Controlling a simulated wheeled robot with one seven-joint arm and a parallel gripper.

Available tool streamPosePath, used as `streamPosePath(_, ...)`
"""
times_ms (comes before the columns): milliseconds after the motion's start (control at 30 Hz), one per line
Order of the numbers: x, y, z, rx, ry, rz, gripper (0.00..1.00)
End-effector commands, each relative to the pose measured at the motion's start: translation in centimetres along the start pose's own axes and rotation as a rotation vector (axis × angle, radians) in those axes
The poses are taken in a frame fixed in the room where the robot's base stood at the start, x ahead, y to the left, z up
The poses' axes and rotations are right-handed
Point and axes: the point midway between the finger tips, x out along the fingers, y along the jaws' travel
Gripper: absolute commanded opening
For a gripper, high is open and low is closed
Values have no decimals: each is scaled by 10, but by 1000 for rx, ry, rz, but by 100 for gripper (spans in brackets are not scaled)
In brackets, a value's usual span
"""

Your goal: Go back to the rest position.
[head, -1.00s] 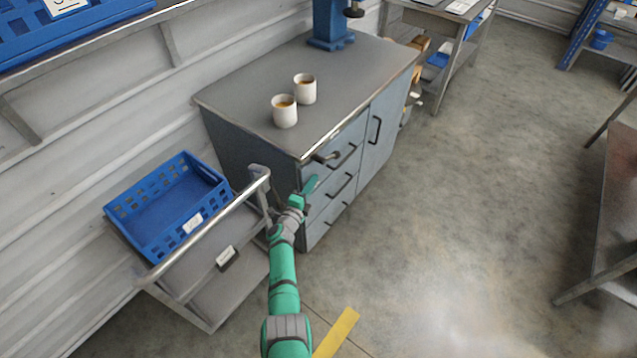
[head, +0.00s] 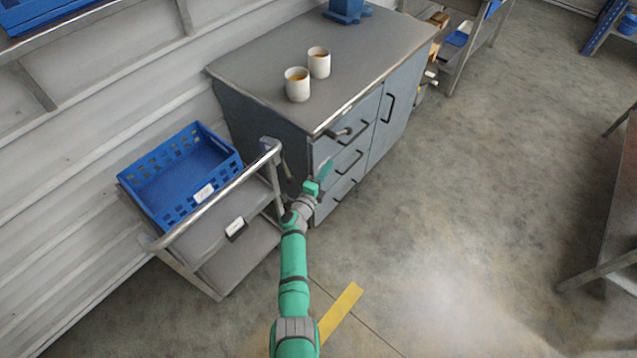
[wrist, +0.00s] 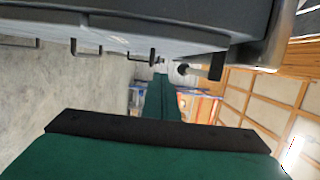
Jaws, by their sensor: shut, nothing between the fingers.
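My green gripper (head: 320,180) is in front of the grey cabinet's drawers in the head view, below and slightly left of the top drawer's handle. It is shut and empty. In the wrist view the green fingers (wrist: 162,98) are together, with nothing held between them. The cabinet (head: 262,125) fills the top of the wrist view, close to my gripper. I cannot tell the exact gap between my gripper and the cabinet front.
A trolley (head: 240,262) with a blue crate (head: 180,175) stands left of my arm. A metal table (head: 622,230) is at the far right. Open floor (head: 470,200) lies between.

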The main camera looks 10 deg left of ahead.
Motion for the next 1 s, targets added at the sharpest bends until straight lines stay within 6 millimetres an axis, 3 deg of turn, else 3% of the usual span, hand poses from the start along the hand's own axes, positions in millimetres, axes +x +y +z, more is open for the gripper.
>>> streamPosePath(200,-40,1,-2,0,1,0,0)
streamPosePath(400,-64,1,-3,1,4,1,0)
streamPosePath(833,-76,1,1,-4,-4,0,0)
streamPosePath(1000,-87,3,-33,-88,-15,-32,0)
